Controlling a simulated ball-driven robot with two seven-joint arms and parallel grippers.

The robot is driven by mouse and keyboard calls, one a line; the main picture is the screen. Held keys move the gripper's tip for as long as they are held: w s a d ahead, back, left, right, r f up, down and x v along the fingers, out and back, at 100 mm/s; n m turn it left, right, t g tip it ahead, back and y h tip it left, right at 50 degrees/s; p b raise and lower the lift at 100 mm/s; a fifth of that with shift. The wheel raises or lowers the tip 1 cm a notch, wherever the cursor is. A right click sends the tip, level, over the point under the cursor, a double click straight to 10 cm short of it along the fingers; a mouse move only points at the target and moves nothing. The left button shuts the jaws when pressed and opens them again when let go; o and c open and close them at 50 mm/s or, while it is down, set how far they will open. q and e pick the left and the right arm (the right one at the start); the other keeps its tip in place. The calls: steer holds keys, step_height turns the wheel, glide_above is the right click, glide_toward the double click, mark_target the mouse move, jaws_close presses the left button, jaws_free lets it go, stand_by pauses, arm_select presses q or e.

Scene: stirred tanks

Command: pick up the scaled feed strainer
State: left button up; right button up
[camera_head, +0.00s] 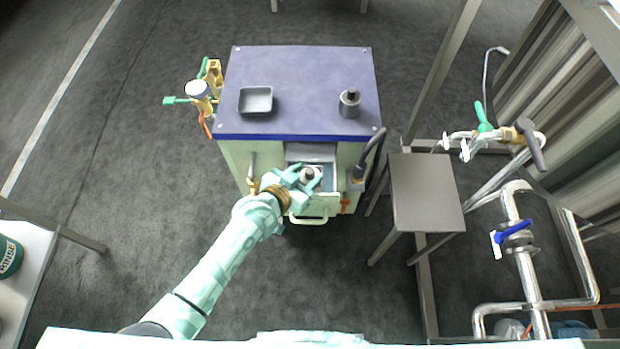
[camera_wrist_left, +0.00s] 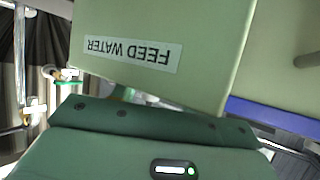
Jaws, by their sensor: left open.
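A small pale cylinder with a dark top, which looks like the scaled feed strainer (camera_head: 308,174), sits in the open front recess (camera_head: 327,178) of the purple-topped cabinet (camera_head: 300,70). My left gripper (camera_head: 306,181) is open at this recess, its fingers on either side of the cylinder. I cannot tell whether they touch it. A similar grey cylinder with a black knob (camera_head: 349,104) stands on the cabinet top. The left wrist view shows the cabinet's upside-down "FEED WATER" label (camera_wrist_left: 134,54); no strainer shows there. My right gripper is not in view.
A shallow grey tray (camera_head: 256,100) lies on the cabinet top. A brass valve with green handles (camera_head: 212,75) is at its left and a black hose (camera_head: 372,150) at its right. A bare grey stand (camera_head: 426,190) and pipes with a blue-handled valve (camera_head: 514,232) stand further right.

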arm_select(q)
steer(key=shift+r, duration=0.1)
jaws_close()
